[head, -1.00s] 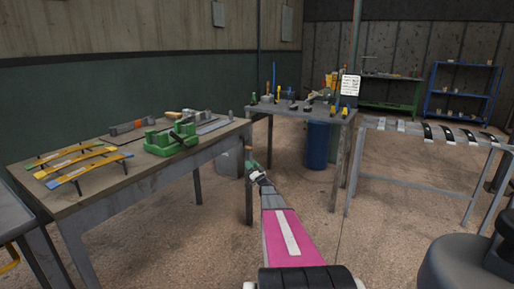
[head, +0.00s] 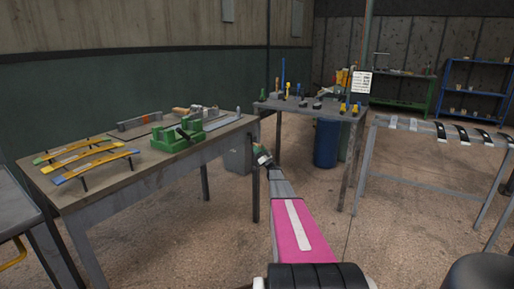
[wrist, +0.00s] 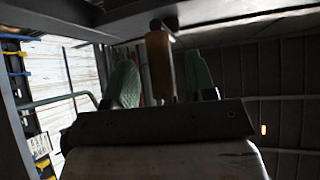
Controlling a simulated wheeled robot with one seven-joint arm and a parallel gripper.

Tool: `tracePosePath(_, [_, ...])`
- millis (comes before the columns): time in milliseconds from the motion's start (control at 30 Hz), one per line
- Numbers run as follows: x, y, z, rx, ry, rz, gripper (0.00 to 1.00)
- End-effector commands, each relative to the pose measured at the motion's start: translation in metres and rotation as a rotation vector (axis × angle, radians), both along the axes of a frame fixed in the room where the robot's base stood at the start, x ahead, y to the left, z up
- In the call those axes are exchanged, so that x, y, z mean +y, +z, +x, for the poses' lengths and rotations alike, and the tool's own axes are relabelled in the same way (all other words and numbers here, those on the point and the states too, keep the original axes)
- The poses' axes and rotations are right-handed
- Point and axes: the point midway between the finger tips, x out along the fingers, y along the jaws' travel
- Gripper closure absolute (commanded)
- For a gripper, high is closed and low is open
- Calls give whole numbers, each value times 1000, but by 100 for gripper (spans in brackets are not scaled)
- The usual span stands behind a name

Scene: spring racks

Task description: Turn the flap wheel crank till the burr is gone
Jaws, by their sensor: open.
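In the wrist view, a light-brown wooden handle (wrist: 159,62) with a dark end shows between the two green fingers of my gripper (wrist: 161,82). It looks like a crank handle; its link to a flap wheel is hidden. The fingers stand apart on either side of it, and I cannot tell how deep it sits between them. In the head view my gripper (head: 262,155) is small, beside the right corner of the left bench and in front of the back bench. The flap wheel and the burr cannot be made out.
The left bench (head: 110,190) carries a green vise-like fixture (head: 178,137) and arched leaf springs (head: 95,163). The back bench (head: 300,100) holds several tools, with a blue bin (head: 326,143) near it. A rack (head: 440,152) with dark strips stands right. Open floor lies between.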

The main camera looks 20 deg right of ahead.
Motion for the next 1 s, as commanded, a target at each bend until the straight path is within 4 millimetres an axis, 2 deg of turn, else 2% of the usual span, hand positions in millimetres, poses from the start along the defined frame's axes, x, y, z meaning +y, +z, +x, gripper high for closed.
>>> tracePosePath(133, [5, 11, 11, 0, 0, 0, 49])
tracePosePath(433, [7, 14, 13, 1, -1, 0, 49])
tracePosePath(467, [7, 14, 13, 1, -1, 0, 56])
tracePosePath(500, [7, 14, 13, 1, -1, 0, 69])
tracePosePath(600, [7, 14, 13, 1, -1, 0, 100])
tracePosePath(1000, [11, 14, 9, 33, 0, 38, 100])
